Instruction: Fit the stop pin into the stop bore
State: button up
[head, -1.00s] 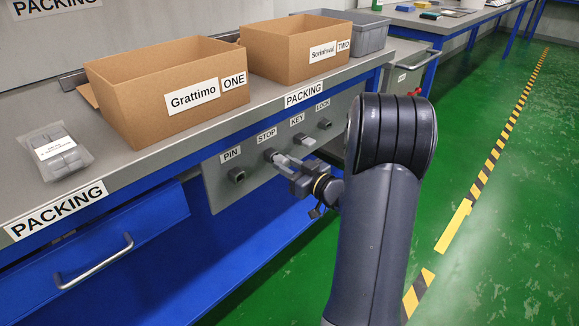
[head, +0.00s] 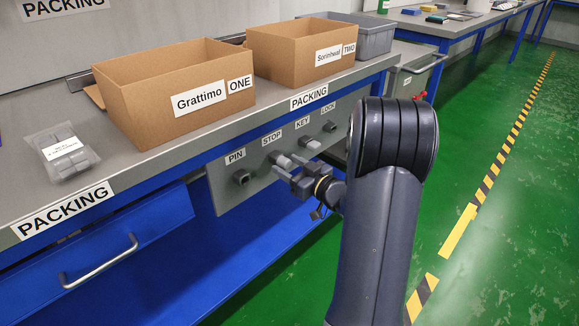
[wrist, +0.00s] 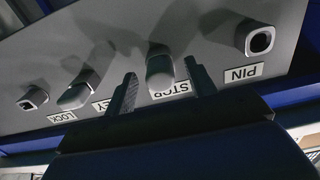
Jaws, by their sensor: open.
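My gripper (wrist: 161,68) is open, with one finger on each side of the pin and a visible gap to each. In the head view my gripper (head: 284,165) is in front of the STOP fitting (head: 274,157) on the grey panel. The PIN holder (wrist: 258,40) has a square face with a dark opening and nothing sticking out; it also shows in the head view (head: 241,177).
The KEY fitting (head: 312,144) and LOCK fitting (head: 329,126) protrude close to the right of my gripper. The bench top (head: 120,166) overhangs the panel. A blue drawer (head: 105,250) with a handle is at lower left. Green floor (head: 490,270) is clear at right.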

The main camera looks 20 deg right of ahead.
jog(key=p+v, duration=0.2)
jog(key=v, duration=0.8)
jog(key=shift+s, duration=0.35)
jog(key=shift+w+d, duration=0.1)
jog(key=b+x, duration=0.2)
jog(key=x, duration=0.8)
jog(key=shift+w, duration=0.35)
jog(key=shift+s, duration=0.3)
jog(key=shift+s, duration=0.1)
